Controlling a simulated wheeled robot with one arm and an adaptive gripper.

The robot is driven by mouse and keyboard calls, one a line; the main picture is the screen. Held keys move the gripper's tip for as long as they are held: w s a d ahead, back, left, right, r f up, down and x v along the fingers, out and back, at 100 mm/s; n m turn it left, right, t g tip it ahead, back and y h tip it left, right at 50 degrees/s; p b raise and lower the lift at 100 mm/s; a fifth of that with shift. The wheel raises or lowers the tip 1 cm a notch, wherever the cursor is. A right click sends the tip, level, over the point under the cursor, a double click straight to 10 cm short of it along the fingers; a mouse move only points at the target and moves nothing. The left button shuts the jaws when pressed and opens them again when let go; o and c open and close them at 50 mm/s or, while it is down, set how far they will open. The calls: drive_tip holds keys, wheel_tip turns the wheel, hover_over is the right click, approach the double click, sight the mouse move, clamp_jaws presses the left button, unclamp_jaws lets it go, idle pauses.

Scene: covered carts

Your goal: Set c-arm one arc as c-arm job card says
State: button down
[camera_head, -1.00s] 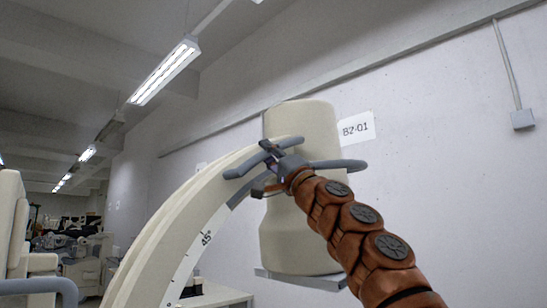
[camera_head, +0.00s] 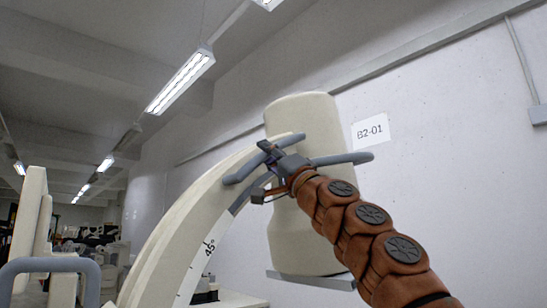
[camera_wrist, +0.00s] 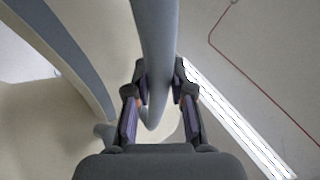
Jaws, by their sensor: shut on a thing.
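The cream c-arm arc (camera_head: 178,228) curves up from the lower left to a large cream cylindrical head (camera_head: 298,115). A white scale (camera_head: 207,252) with a 45° mark runs along the arc's inner edge. A grey handle (camera_head: 243,172) crosses the top of the arc near the head and also shows in the wrist view (camera_wrist: 155,35). My gripper (camera_head: 266,150) is shut on this handle, with a finger on each side of the bar in the wrist view (camera_wrist: 159,78). The scale's pointer and the job card are not visible.
A wall sign (camera_head: 371,131) reads B2-01 behind the head. Another cream unit with a grey handle (camera_head: 52,265) stands at the lower left. A white table (camera_head: 232,300) is partly visible below the arc. Equipment fills the far left background.

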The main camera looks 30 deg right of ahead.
drive_tip(key=shift+s+a+f+n+g+y+b, duration=0.15)
drive_tip(key=shift+a+f+n+y+b, duration=0.15)
drive_tip(key=shift+a, duration=0.25)
drive_tip(key=shift+w+a+f+n+g+y+b, duration=0.1)
drive_tip(key=shift+a+f+n+g+b, duration=0.1)
drive_tip(key=shift+a+f+b, duration=0.25)
drive_tip(key=shift+r, duration=0.1)
drive_tip(key=c, duration=1.2)
unclamp_jaws()
drive_tip(key=shift+a, duration=0.15)
drive_tip(key=shift+o, duration=1.1)
drive_tip(key=shift+d, duration=0.2)
drive_tip(key=shift+s+d+f, duration=0.15)
drive_tip(key=shift+s+f, duration=0.05)
drive_tip(key=shift+s, duration=0.05)
